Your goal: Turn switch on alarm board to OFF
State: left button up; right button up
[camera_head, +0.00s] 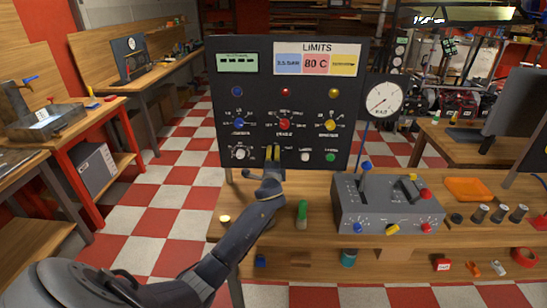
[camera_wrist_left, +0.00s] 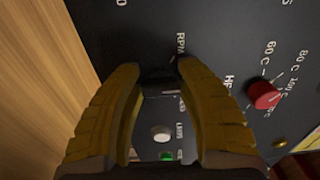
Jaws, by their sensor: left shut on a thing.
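The alarm board (camera_head: 222,130) is a black upright panel at the centre of the head view, with a LIMITS header, lamps, dials and a bottom row of controls. My left gripper (camera_head: 272,153) has its yellow fingers at that bottom row, between a white-marked knob (camera_head: 240,153) and a white button (camera_head: 305,156). In the left wrist view the gripper (camera_wrist_left: 158,76) is shut on a small dark switch (camera_wrist_left: 157,77) at the panel face. The fingers hide most of the switch, and its setting cannot be read. My right gripper is out of view.
A grey control box (camera_head: 385,213) with levers stands on the wooden bench right of my left arm. A green-topped cylinder (camera_head: 302,212) stands nearer. A round gauge (camera_head: 384,98) is at the board's right edge. In the left wrist view a red knob (camera_wrist_left: 264,95) sits beside the fingers.

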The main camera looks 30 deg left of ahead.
pick_arm(q)
jog(key=o, duration=1.2)
jog(key=v, duration=1.2)
